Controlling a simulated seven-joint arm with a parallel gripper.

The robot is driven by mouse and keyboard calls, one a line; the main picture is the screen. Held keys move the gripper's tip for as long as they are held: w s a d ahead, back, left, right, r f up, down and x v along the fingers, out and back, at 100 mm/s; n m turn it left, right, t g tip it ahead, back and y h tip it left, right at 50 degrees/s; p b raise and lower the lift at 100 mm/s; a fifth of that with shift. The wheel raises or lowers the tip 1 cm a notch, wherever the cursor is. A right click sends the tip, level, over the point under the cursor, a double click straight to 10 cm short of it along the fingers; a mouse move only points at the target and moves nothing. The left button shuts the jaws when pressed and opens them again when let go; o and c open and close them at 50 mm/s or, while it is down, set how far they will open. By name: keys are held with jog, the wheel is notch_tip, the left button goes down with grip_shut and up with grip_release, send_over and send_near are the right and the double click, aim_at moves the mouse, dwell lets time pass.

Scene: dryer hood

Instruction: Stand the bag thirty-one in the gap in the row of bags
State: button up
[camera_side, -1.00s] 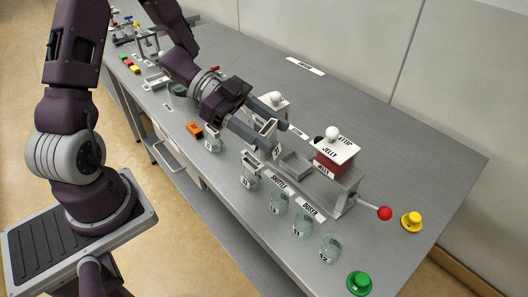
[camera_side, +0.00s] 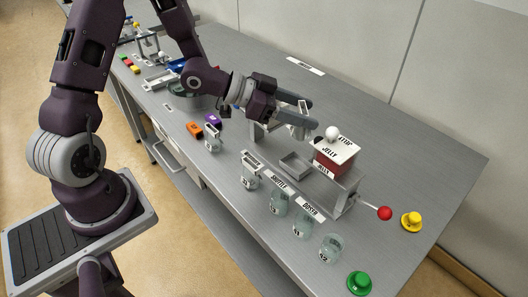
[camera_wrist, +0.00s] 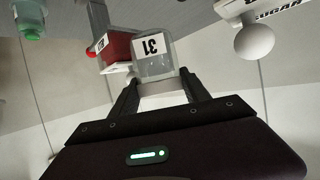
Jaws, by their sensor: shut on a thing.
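The bag thirty-one (camera_wrist: 153,57) is a pale, see-through container with a white label reading 31, upside down in the wrist view. My gripper (camera_wrist: 160,88) is shut on it, one finger on each side. In the side view my gripper (camera_side: 308,113) is raised over the bench, left of the red jelly box, and the bag (camera_side: 303,105) is mostly hidden by the fingers. The row of similar clear containers runs along the front edge: one at the left (camera_side: 212,138), then a wider space, then another (camera_side: 250,178) and several more, ending with one (camera_side: 330,248) at the right.
The red jelly box (camera_side: 335,155) with a white lid and knob sits on a grey stand with a red-ball lever (camera_side: 384,213). A sugar lid (camera_wrist: 275,15) shows in the wrist view. Orange (camera_side: 194,130) and purple (camera_side: 213,119) blocks lie left. Green (camera_side: 359,283) and yellow (camera_side: 411,221) buttons are at right.

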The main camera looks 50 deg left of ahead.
jog(key=w+r+n+t+y, duration=0.3)
jog(key=w+r+n+y, duration=0.1)
jog(key=r+n+y, duration=0.35)
jog(key=a, duration=0.8)
jog(key=shift+d, duration=3)
jog(key=w+a+f+n+y, duration=0.1)
jog(key=w+a+f+y, duration=0.15)
jog(key=w+a, duration=0.45)
jog(key=w+a+f+n+y, duration=0.1)
jog(key=w+a+f+n, duration=0.15)
jog(key=a, duration=0.75)
jog(key=a+f+n+g+y, duration=0.1)
jog(key=a+f, duration=0.3)
jog(key=a, duration=0.5)
jog(key=a+f+y, duration=0.1)
jog(key=a+f, duration=0.2)
jog(key=a, duration=0.6)
jog(key=f, duration=1)
jog(key=shift+w+a, duration=0.15)
jog(key=shift+a, duration=0.05)
jog(key=shift+f, duration=0.2)
